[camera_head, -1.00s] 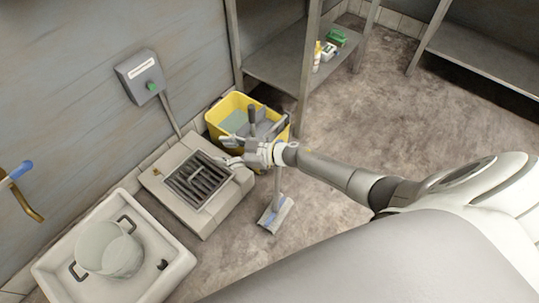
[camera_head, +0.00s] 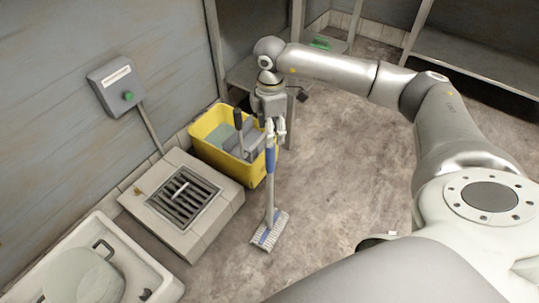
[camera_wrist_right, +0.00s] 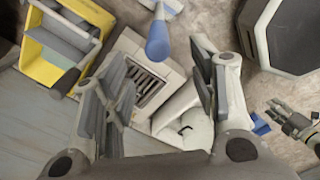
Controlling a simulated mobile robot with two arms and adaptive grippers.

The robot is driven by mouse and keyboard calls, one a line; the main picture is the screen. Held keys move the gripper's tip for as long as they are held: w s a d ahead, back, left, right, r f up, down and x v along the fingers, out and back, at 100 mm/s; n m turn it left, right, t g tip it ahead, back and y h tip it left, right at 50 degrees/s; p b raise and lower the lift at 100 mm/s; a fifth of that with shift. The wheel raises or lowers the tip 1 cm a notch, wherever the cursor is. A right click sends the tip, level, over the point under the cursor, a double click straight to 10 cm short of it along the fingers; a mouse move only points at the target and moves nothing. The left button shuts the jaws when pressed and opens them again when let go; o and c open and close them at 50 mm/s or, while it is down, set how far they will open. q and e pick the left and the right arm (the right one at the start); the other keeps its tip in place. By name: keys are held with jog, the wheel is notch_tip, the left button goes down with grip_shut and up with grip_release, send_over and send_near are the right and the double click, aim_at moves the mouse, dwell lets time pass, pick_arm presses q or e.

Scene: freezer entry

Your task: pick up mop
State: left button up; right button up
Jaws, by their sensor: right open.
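The mop stands near upright on the floor, with a blue grip (camera_head: 270,160) at its top and a flat grey-white head (camera_head: 269,231) at the bottom. My right gripper (camera_head: 276,134) points down at the top of the blue grip, which shows by its fingertips. In the right wrist view my right gripper (camera_wrist_right: 155,78) is open with nothing between its fingers, and the blue grip (camera_wrist_right: 158,42) lies just beyond the gap. What seems to be my left gripper (camera_wrist_right: 286,115) shows small at the right edge there; its jaws are unclear.
A yellow mop bucket (camera_head: 205,128) stands close left of the mop. A floor drain block (camera_head: 218,216) and a white basin (camera_head: 166,290) with a pot (camera_head: 85,278) lie farther left. Metal shelving stands behind. Floor right of the mop is clear.

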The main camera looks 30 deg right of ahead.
aim_at(270, 149)
notch_tip(270, 149, down, 4)
jog(key=shift+f, duration=0.15)
jog(key=f+b, duration=0.1)
jog(key=f, duration=0.4)
jog(key=shift+w, duration=0.2)
pick_arm(q)
jog(key=r, duration=0.2)
jog(key=w+r, duration=0.1)
jog(key=r, duration=0.2)
jog(key=shift+r, duration=0.15)
pick_arm(e)
jog(key=shift+c, duration=0.2)
grip_shut()
jog(key=shift+r, duration=0.1)
